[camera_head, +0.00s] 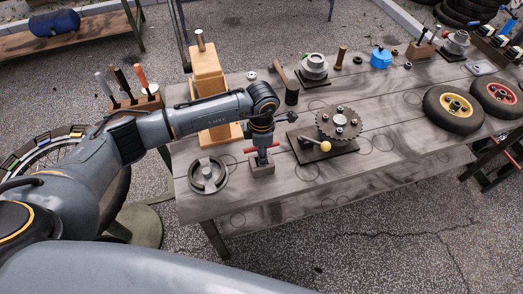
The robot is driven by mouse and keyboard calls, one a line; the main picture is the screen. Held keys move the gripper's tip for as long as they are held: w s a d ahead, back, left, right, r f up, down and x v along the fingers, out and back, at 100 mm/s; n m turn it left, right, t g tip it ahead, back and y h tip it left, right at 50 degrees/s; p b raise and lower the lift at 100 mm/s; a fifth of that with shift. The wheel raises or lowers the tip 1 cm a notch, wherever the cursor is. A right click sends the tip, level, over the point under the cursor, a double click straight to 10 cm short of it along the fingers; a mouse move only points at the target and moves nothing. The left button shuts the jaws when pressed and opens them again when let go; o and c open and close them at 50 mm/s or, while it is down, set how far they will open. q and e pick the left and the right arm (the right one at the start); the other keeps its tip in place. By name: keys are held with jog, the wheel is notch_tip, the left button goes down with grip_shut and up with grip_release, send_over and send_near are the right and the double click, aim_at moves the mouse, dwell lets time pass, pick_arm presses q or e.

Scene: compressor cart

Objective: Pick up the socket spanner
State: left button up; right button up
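A tool with a red crossbar (252,150), which looks like the T-handled socket spanner, stands upright in a small dark block (262,168) near the front left of the workbench. My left gripper (262,143) points down right above it, at the crossbar. The gripper covers the middle and top of the tool. The fingers are too small and overlapped to tell whether they are open or shut on it. My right gripper is not in view.
The workbench (395,140) holds a grey handwheel (208,176) left of the block and a toothed disc (338,122) on a plate to the right. A tall wooden stand (209,75) rises behind my arm. Two wheels (453,108) lie at the right end.

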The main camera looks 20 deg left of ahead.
pick_arm(q)
grip_shut()
jog(key=shift+r, duration=0.15)
jog(key=shift+w+r, duration=0.1)
jog(key=shift+r, duration=0.1)
notch_tip(320, 180, up, 2)
jog(key=shift+b, duration=0.3)
jog(key=s+d+r+b, duration=0.4)
jog(key=s+d+r, duration=0.3)
jog(key=s+r, duration=0.3)
jog(key=shift+s+r, duration=0.2)
jog(key=shift+s, duration=1)
